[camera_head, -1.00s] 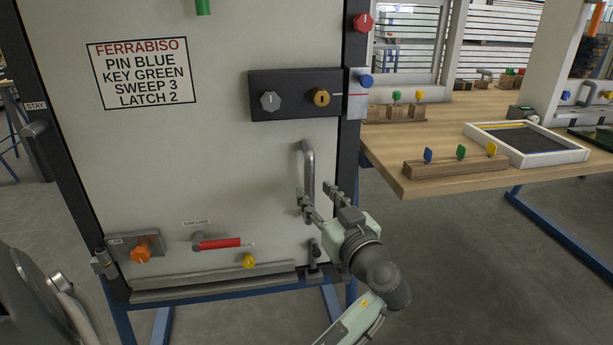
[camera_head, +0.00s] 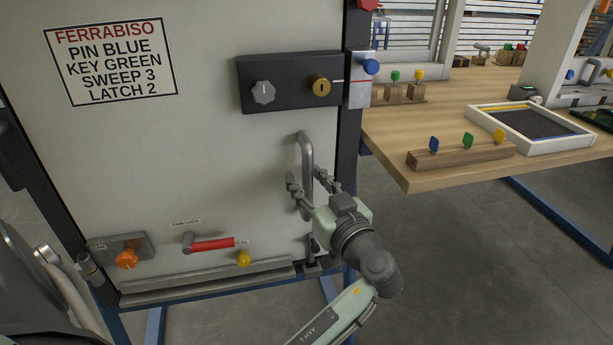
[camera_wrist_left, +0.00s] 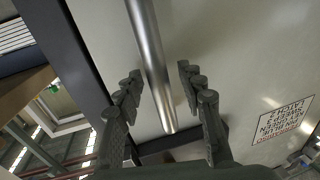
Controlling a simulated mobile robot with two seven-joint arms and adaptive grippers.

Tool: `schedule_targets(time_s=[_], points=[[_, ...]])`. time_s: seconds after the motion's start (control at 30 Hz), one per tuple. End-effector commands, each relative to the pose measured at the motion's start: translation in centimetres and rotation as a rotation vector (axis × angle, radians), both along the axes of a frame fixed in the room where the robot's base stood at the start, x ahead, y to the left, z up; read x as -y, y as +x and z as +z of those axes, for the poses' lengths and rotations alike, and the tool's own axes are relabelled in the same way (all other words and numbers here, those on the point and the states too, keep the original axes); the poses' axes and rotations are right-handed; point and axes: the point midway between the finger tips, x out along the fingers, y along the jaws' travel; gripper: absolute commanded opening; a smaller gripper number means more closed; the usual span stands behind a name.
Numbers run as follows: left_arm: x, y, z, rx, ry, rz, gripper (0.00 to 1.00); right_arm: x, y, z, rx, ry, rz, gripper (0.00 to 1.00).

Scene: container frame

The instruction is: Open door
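The door is a pale panel (camera_head: 180,150) with a dark frame, and it looks closed. Its vertical grey bar handle (camera_head: 305,150) is at the lower right of the panel. My left gripper (camera_head: 307,181) is open, with one finger on either side of the handle's lower part. In the left wrist view the metal handle (camera_wrist_left: 150,60) runs between the spread fingers (camera_wrist_left: 158,88), with visible gaps on both sides. A black lock plate (camera_head: 290,82) with a grey knob and a brass knob sits above the handle. My right gripper is not in view.
A blue knob (camera_head: 371,67) is at the right frame. Low on the door are an orange knob (camera_head: 126,260), a red lever (camera_head: 213,244) and a yellow knob (camera_head: 243,259). A wooden table (camera_head: 440,125) with a key rack (camera_head: 460,155) and tray (camera_head: 530,128) stands right.

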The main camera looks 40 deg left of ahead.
Motion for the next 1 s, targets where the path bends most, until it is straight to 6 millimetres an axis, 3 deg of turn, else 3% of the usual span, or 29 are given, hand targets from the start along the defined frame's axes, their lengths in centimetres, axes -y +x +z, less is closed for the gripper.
schedule_targets(time_s=[0.17, 0.5, 1.0], points=[[0.00, 0.00, 0.00, 0.000, 0.000, 0.000, 0.39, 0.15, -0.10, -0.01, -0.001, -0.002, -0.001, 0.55], [-0.01, 0.00, 0.01, 0.000, 0.000, 0.000, 0.00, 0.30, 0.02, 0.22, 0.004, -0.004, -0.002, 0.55], [0.33, 0.14, -0.05, 0.000, 0.000, -0.010, 0.00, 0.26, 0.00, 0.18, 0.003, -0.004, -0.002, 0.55]])
